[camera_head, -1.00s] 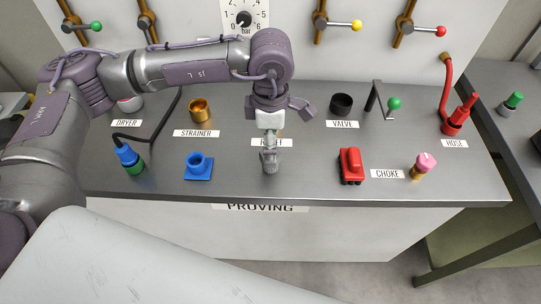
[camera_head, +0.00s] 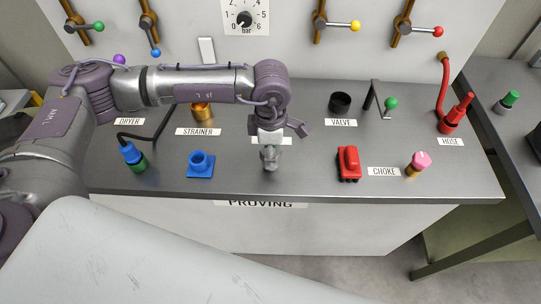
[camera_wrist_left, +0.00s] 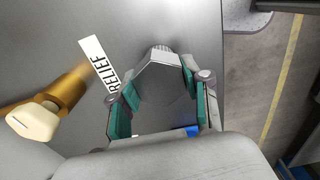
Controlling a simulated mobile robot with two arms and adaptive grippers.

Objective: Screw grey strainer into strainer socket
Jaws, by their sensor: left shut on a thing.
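The grey strainer (camera_head: 269,160) stands at the bench's front edge, below the RELIEF label. My left gripper (camera_head: 268,148) is lowered over it from above. In the left wrist view, the strainer's hexagonal grey top (camera_wrist_left: 163,78) is between the teal finger pads, and the gripper is shut on it. The strainer's lower part is hidden there. The strainer socket, a brass cup (camera_head: 203,113) behind the STRAINER label (camera_head: 198,132), stands to the left and farther back, partly covered by my left forearm. My right gripper is not in view.
A blue flanged fitting (camera_head: 201,164) and a blue-green fitting (camera_head: 131,158) stand to the left. A red block (camera_head: 348,163), pink-topped choke piece (camera_head: 418,164) and black cup (camera_head: 340,102) are to the right. A brass piece with a cream knob (camera_wrist_left: 35,119) stands close beside the gripper.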

